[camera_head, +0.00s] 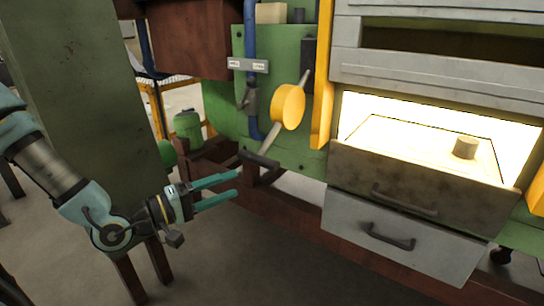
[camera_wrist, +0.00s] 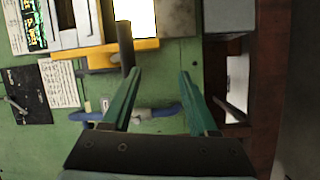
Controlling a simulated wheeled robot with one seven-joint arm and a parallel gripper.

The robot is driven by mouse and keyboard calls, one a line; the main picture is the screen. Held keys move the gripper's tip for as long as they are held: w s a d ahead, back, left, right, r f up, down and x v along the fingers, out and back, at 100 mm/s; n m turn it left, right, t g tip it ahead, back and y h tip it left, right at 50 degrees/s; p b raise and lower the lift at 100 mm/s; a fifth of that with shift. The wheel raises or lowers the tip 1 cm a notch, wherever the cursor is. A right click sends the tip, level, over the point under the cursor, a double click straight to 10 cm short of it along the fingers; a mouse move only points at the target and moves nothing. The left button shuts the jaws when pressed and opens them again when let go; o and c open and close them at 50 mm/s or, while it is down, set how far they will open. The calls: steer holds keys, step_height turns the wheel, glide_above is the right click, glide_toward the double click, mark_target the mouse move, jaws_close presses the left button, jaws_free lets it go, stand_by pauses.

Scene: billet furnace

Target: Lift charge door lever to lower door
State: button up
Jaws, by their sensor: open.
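The charge door lever (camera_head: 273,140) is a grey bar through a round yellow hub (camera_head: 288,106) on the green panel. It slants down to the left and ends in a dark grip (camera_head: 259,158). My gripper (camera_head: 238,183) is open and empty, just below and left of the grip, apart from it. In the wrist view my open gripper (camera_wrist: 161,72) has nothing between its fingers. A dark bar (camera_wrist: 126,46), seemingly the lever grip, stands beyond the left fingertip. The furnace opening (camera_head: 390,125) is uncovered and glows, with a cylindrical billet (camera_head: 466,147) inside.
Grey slatted panels (camera_head: 430,73) are above the opening. Two drawer-like fronts with handles, brown (camera_head: 420,185) and grey (camera_head: 400,235), are below it. A blue pipe (camera_head: 251,100) and yellow upright (camera_head: 322,80) flank the lever. A green column (camera_head: 95,100) stands left.

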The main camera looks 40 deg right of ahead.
mark_target(255, 162)
steer(key=s+d+r+h+p, duration=0.2)
steer(key=d+r, duration=0.3)
steer(key=d, duration=0.5)
steer(key=shift+s+d+r+n+g+p, duration=0.3)
steer(key=shift+s+r+g+p, duration=0.15)
steer(key=shift+s, duration=0.2)
steer(key=shift+c, duration=0.3)
jaws_close()
steer(key=shift+f, duration=0.1)
steer(key=shift+w+f, duration=0.1)
stand_by(0.4)
